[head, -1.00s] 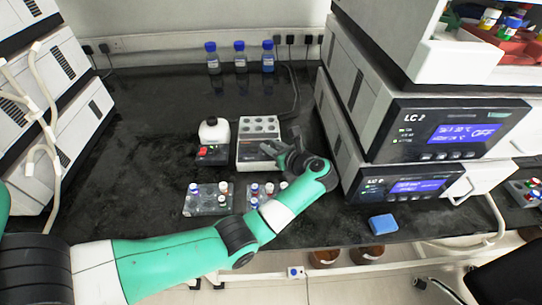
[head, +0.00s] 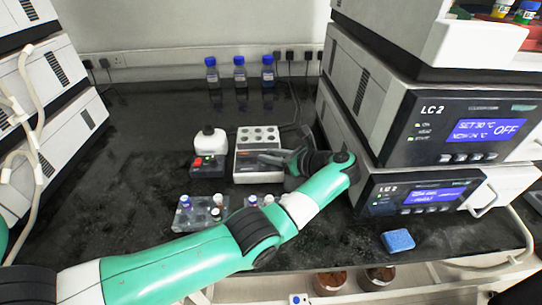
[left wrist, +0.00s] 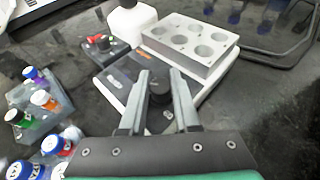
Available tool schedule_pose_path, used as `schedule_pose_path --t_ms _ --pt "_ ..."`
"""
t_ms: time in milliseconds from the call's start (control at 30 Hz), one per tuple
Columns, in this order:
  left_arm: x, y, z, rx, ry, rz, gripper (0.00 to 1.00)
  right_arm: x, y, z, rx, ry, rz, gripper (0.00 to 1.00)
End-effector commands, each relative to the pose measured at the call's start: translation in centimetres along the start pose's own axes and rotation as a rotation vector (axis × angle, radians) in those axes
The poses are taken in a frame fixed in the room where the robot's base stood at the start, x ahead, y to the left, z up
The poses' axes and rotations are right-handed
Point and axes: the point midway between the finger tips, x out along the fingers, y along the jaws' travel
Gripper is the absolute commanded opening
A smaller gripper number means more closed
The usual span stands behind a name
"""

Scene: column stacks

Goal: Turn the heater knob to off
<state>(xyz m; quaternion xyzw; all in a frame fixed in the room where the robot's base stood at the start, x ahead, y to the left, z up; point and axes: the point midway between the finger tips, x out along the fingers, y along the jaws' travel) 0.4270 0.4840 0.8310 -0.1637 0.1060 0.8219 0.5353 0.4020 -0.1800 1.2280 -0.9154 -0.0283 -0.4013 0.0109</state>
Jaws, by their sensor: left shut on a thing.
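The heater (head: 258,135) is a pale block with several round wells on top and a dark sloping front panel. In the left wrist view the heater (left wrist: 190,42) lies just beyond my fingers. Its dark round knob (left wrist: 160,88) sits on the front panel, between the two grey fingers of my left gripper (left wrist: 160,82). The fingers are shut on the knob. In the head view my left gripper (head: 274,159) reaches the heater's front from the right, and the knob is hidden there. The knob's markings cannot be read. My right gripper is not in view.
A vial rack (head: 203,216) is in front, partly behind my arm. Stacked LC units (head: 440,130) rise at right; a blue sponge (head: 398,241) lies below them.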

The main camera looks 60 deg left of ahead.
Motion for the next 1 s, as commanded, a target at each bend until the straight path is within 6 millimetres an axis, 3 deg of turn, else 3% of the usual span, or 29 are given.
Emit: schedule_pose_path --t_ms 33,200,567,733,1000 --pt "0.1 0.0 -0.1 0.002 0.002 0.001 0.32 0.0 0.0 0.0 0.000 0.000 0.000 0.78" --pt "0.1 0.0 -0.1 0.002 0.001 0.001 0.61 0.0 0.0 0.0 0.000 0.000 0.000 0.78" --pt "-0.2 0.0 0.6 0.000 0.001 -0.001 0.61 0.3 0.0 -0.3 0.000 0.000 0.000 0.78" --pt "-1.5 0.0 3.7 -0.003 0.002 0.000 0.61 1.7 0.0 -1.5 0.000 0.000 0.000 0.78" --pt "-4.9 3.6 7.5 0.002 0.002 -0.001 0.61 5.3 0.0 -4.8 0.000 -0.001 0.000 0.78"
